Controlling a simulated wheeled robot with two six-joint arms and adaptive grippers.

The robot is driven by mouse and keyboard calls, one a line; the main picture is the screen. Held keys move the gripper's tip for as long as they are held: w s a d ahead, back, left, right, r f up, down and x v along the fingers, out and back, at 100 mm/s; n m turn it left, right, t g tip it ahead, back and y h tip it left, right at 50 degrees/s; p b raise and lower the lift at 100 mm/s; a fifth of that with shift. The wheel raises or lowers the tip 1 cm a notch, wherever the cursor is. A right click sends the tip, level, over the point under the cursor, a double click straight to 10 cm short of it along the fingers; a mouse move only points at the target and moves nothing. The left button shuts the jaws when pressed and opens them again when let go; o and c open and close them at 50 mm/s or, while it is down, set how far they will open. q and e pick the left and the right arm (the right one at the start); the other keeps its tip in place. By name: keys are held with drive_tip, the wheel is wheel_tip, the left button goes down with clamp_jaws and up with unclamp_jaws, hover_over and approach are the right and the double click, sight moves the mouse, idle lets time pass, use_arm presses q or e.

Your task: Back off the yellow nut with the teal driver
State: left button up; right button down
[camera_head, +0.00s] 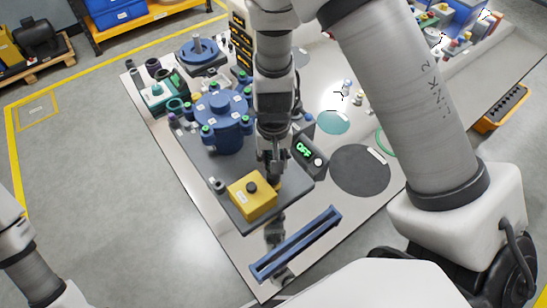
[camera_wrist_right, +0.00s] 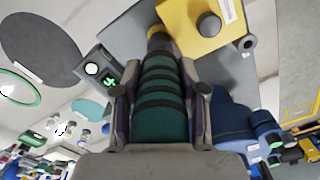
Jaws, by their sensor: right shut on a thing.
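My right gripper (camera_head: 272,166) comes down from the top in the head view, just behind the yellow block. In the right wrist view it (camera_wrist_right: 162,92) is shut on the teal driver (camera_wrist_right: 163,110), a thick handle with dark bands. The driver's far end points at the plate beside the yellow block. A small amber-yellow piece (camera_wrist_right: 157,40) shows at that end; I cannot tell whether it is the yellow nut or part of the driver. In the head view the gripper hides most of the driver. My left gripper is out of view; only its arm shows at the left edge.
The yellow block (camera_head: 252,196) with a dark knob sits at the dark plate's front corner. A blue flanged vessel (camera_head: 222,118) with green-topped bolts stands behind. A blue slotted bar (camera_head: 296,243) lies in front; a dark round mat (camera_head: 360,171) lies right.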

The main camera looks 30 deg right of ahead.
drive_tip(key=shift+f+b, duration=0.7)
drive_tip(key=shift+f, duration=0.1)
idle(0.5)
drive_tip(key=shift+s, duration=0.15)
idle(0.7)
drive_tip(key=shift+r+p, duration=0.35)
drive_tip(key=shift+r, duration=0.05)
idle(2.8)
drive_tip(key=shift+w+r+p, duration=0.2)
drive_tip(key=shift+r+p, duration=0.7)
drive_tip(key=shift+r, duration=0.05)
wheel_tip(320, 180, up, 3)
drive_tip(key=p, duration=0.2)
drive_tip(key=shift+p, duration=0.4)
